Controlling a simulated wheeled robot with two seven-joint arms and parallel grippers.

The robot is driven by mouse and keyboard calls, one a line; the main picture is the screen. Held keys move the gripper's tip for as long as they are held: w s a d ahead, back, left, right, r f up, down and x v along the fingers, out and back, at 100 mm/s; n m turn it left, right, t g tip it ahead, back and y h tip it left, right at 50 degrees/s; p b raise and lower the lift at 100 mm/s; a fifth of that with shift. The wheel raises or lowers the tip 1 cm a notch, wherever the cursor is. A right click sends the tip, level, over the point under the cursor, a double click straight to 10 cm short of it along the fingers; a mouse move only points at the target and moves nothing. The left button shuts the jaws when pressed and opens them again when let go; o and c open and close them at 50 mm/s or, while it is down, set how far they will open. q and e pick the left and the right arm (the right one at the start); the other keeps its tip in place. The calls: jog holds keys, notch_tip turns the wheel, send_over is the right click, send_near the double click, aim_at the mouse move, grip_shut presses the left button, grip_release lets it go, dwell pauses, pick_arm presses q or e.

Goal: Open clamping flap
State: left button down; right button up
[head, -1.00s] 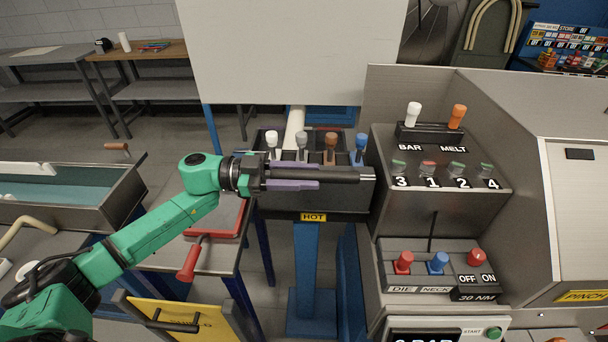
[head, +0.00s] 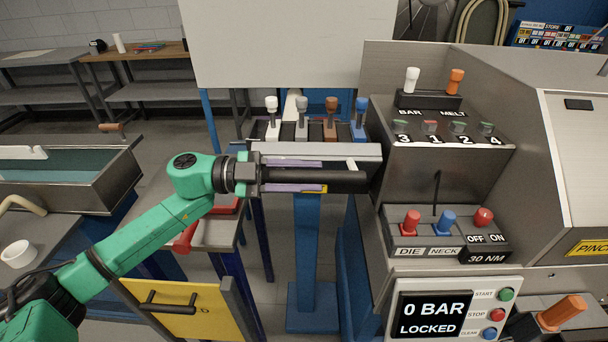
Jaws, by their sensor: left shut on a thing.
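My left gripper (head: 292,174) reaches in from the left, its purple fingers shut on a black cylindrical bar (head: 343,182) lying nearly level. The bar is in front of a lever unit; I cannot tell whether it is attached there. A grey strip (head: 330,151) runs along the unit's front, just above the gripper. It may be the clamping flap, but I cannot tell. Levers with white, grey, brown and blue knobs (head: 361,105) stand upright behind it. A small white pin (head: 351,163) shows below the strip. The unit's label is mostly hidden behind the bar. My right gripper is out of view.
The machine's control panel (head: 440,160) stands close to the right of the bar. Its screen (head: 432,312) reads 0 BAR, LOCKED. A yellow panel with a dark handle (head: 172,308) is below my arm. A trough (head: 70,180) stands at left.

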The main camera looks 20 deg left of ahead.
pick_arm(q)
jog(key=s+d+f+m+b, duration=0.1)
jog(key=s+f+m+b, duration=0.2)
jog(key=f+m+b, duration=0.2)
jog(key=shift+s+f+b, duration=0.4)
jog(key=shift+f+b, duration=0.55)
jog(key=shift+b, duration=1.05)
jog(key=c, duration=0.6)
grip_release()
jog(key=shift+w, duration=0.1)
jog(key=shift+a, duration=0.1)
jog(key=b+v, duration=0.4)
jog(key=v, duration=1)
jog(key=shift+a, duration=0.2)
